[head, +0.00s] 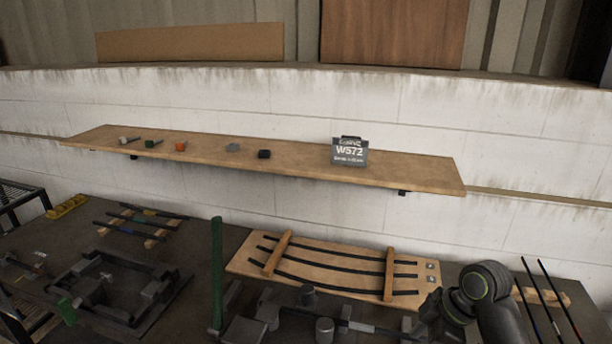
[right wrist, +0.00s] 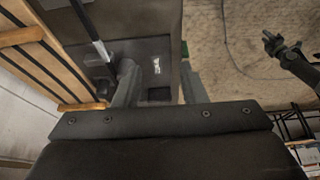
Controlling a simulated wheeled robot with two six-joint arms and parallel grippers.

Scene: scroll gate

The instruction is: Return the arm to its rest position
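My right arm comes into the head view at the lower right, with its dark rounded joint above the workbench. A dark bench surface with a small white label lies beyond the fingers. A dark jointed part at the right of the wrist view, over the floor, looks like my left arm with its gripper (right wrist: 271,42); it is too small to tell its state.
A wooden board with curved black rods (head: 335,262) lies beside my right arm. Thin rods on a rack (head: 548,297) stand to its right. A green post (head: 217,275) rises mid-bench. A dark frame (head: 125,285) lies left. The wall shelf (head: 400,172) holds small parts and a sign (head: 349,151).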

